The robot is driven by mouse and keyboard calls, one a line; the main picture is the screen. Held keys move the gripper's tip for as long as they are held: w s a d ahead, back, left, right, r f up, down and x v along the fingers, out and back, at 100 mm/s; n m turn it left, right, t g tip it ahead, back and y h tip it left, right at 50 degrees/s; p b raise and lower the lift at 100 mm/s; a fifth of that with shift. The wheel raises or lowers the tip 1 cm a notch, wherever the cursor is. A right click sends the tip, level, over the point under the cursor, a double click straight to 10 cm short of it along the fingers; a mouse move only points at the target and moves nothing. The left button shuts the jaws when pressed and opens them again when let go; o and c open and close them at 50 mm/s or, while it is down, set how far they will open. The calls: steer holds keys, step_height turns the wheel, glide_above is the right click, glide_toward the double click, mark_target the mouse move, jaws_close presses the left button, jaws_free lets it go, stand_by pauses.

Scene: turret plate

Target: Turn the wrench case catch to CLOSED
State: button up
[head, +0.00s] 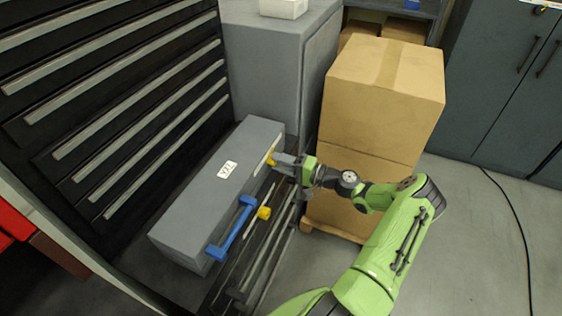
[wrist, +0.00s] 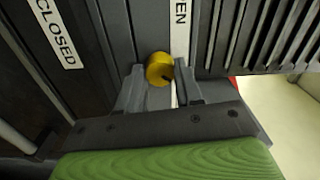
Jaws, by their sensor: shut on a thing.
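The grey case (head: 200,205) lies beside the black drawer cabinet in the head view, with a small white label on its top. A yellow catch (head: 270,157) is on its side near the far end. In the wrist view the round yellow catch (wrist: 159,69) sits between the fingers of my gripper (wrist: 160,84), which is shut on it. A CLOSED label (wrist: 55,35) is at the upper left. A partly hidden label ending in EN (wrist: 181,25) is just right of the catch. My gripper (head: 279,160) reaches the case from the right in the head view.
A blue handle (head: 232,228) and a second yellow piece (head: 264,212) are on the case's near side. Cardboard boxes (head: 385,90) are stacked just behind my arm. The black drawer cabinet (head: 110,100) stands left. Open floor (head: 470,250) lies to the right.

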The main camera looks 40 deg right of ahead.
steer(key=shift+m, duration=0.6)
steer(key=o, duration=1)
steer(key=shift+o, duration=0.2)
steer(key=v, duration=1.5)
steer(key=shift+s+d+p, duration=0.2)
steer(key=shift+s+p, duration=0.15)
steer(key=shift+s, duration=0.05)
